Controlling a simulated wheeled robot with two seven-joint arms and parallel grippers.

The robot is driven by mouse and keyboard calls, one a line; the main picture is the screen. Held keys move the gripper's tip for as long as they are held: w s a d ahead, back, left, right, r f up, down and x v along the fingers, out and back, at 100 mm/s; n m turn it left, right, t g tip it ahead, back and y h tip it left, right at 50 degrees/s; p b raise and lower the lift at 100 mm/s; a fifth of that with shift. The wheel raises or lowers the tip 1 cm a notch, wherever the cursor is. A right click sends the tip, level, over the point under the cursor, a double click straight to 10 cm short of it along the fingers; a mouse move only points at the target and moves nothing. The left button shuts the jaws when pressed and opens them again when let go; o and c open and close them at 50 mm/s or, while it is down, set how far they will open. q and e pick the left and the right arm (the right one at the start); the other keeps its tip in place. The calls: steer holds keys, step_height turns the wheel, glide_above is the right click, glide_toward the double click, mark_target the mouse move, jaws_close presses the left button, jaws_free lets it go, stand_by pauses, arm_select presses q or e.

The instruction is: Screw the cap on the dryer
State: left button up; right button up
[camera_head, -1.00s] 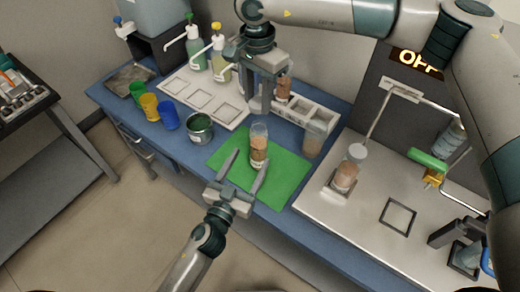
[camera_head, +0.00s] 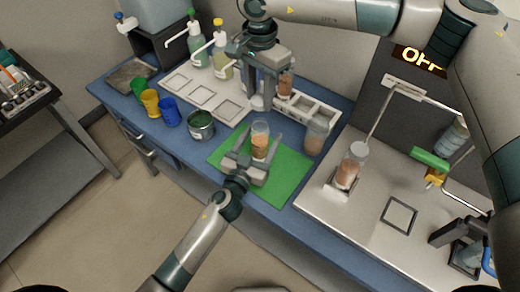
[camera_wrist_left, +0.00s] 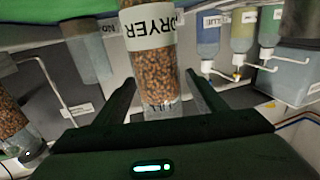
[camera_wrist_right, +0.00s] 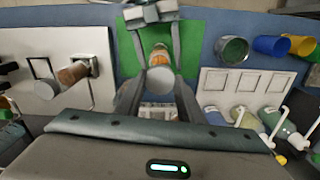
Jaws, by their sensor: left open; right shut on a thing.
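The dryer is a clear jar (camera_head: 260,140) of brown grains, standing upright on the green mat (camera_head: 290,178). In the left wrist view it appears upside down with its DRYER label (camera_wrist_left: 152,32). My left gripper (camera_head: 258,152) is open, with its fingers on either side of the jar's lower part; contact is not clear. My right gripper (camera_head: 259,104) points down beyond the jar and is shut on the cap, a round grey disc (camera_wrist_right: 160,80) in the right wrist view.
A dark green can (camera_head: 200,126) and coloured cups (camera_head: 168,112) stand left of the mat. A white rack (camera_head: 308,108) with jars is behind it. A jar (camera_head: 347,174) under a stirrer stands on the white bench at right. The front of the mat is clear.

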arm_select(q)
steer(key=shift+x, duration=1.55)
steer(key=c, duration=1.6)
arm_select(e)
glide_above(260, 126)
steer(key=shift+f, duration=2.5)
steer(key=shift+f, duration=0.85)
arm_select(q)
jaws_close()
arm_select(e)
steer(key=shift+f, duration=0.6)
